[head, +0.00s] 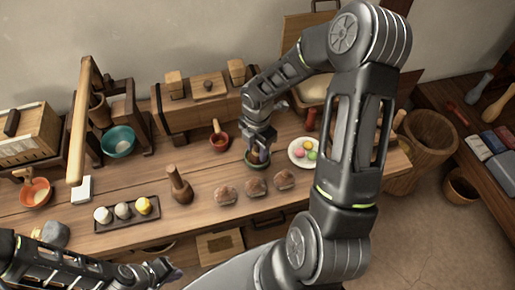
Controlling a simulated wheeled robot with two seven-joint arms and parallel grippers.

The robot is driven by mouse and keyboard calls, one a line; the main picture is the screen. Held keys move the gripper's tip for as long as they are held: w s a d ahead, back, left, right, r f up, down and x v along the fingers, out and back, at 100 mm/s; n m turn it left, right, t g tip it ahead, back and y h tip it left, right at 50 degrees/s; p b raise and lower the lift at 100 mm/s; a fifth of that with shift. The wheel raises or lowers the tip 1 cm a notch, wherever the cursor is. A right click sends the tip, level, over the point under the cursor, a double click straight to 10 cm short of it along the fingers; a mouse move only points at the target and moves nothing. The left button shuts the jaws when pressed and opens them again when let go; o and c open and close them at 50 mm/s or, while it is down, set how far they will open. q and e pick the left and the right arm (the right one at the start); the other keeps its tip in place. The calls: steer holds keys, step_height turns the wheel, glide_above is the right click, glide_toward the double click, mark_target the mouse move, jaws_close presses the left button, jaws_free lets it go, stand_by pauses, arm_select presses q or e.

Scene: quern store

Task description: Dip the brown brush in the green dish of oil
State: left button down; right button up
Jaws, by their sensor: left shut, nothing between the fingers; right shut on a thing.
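My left gripper (168,269) is low in the view, in front of the bench's front edge, shut and empty.
A red-brown pot (219,144) stands left of the dish, and a white plate with coloured balls (295,145) stands right. A wooden pestle (180,187) and a dark tray (128,222) stand further left.

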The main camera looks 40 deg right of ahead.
steer(key=shift+s+f, duration=0.1)
steer(key=shift+r+p, duration=0.75)
steer(key=shift+r, duration=0.1)
step_height(320, 180, up, 6)
steer(key=p, duration=0.4)
steer(key=shift+f+p, duration=0.25)
steer(key=shift+p, duration=0.15)
